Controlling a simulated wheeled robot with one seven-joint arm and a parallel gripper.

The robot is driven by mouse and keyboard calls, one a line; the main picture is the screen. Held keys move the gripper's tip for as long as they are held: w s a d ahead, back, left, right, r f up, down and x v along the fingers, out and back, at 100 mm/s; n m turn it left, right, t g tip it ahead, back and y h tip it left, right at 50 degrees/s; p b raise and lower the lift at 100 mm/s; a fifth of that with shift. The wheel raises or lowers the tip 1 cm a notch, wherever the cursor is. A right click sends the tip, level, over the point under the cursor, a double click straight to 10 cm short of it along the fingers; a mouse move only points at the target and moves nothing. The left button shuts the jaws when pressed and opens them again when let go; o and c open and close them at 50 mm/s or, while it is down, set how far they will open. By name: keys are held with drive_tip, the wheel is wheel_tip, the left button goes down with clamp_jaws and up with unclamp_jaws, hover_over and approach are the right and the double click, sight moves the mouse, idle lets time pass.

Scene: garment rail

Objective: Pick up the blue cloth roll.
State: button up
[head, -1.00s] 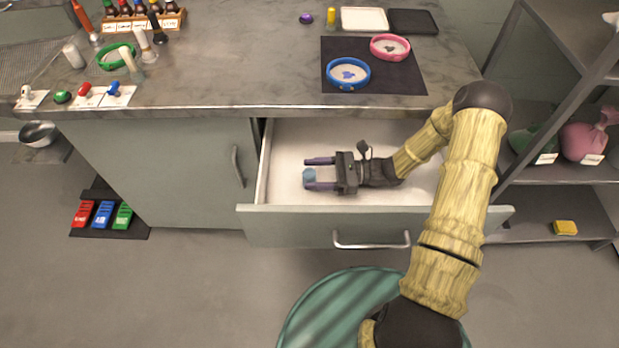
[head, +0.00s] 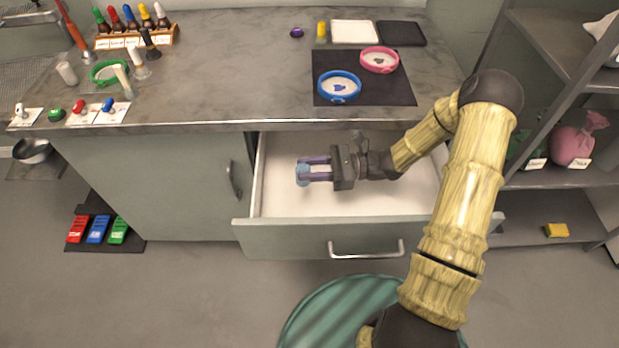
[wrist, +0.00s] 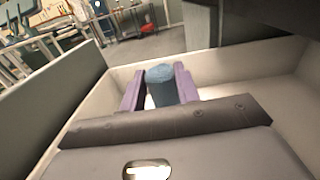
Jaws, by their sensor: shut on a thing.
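The blue cloth roll (head: 302,174) is between the fingertips of my gripper (head: 304,171), inside the open drawer (head: 280,207). In the wrist view the blue cloth roll (wrist: 161,84) stands upright between the two purple fingers of my gripper (wrist: 160,88), which are shut on it. The lower part of the roll is hidden in the wrist view. I cannot tell whether it touches the drawer floor.
The drawer's walls surround my gripper, and its front has a metal handle (head: 366,250). The worktop (head: 230,60) overhangs the drawer's back, with a blue ring (head: 339,98) and a pink ring on a black mat. A grey shelf unit (head: 545,176) stands at right.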

sight(309, 167)
wheel_tip(309, 167, up, 21)
drive_tip(key=p, duration=0.3)
drive_tip(key=shift+p, duration=0.35)
